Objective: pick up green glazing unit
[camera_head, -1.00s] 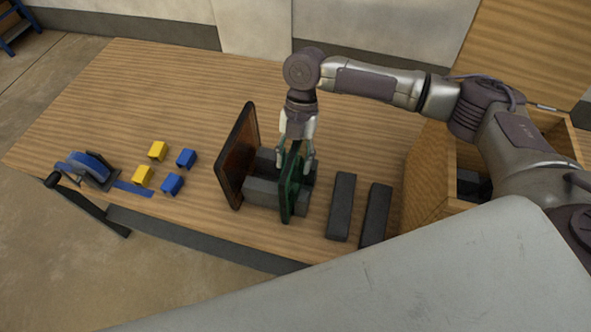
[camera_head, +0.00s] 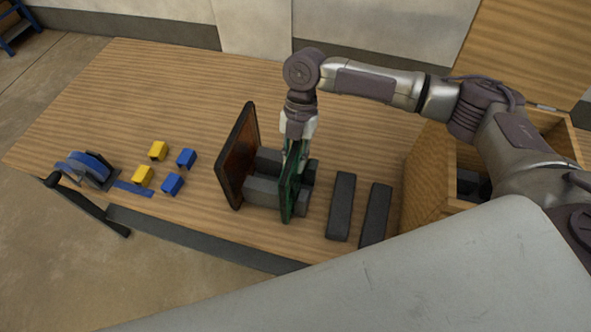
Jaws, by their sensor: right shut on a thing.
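The green glazing unit (camera_head: 289,192) is a thin dark-framed panel standing upright among dark grey blocks (camera_head: 262,190) on the wooden table. My right gripper (camera_head: 295,160) reaches down from above and is shut on the panel's top edge. The fingertips are small and partly hidden by the panel. I cannot tell whether the panel is clear of its support. My left gripper is not in view.
A brown-orange framed panel (camera_head: 238,158) stands to the left of the grey blocks. Two dark bars (camera_head: 341,206) lie to the right, beside an open wooden box (camera_head: 430,180). Yellow and blue clips (camera_head: 158,151) and a blue tape dispenser (camera_head: 88,168) are at left. The table's back left is clear.

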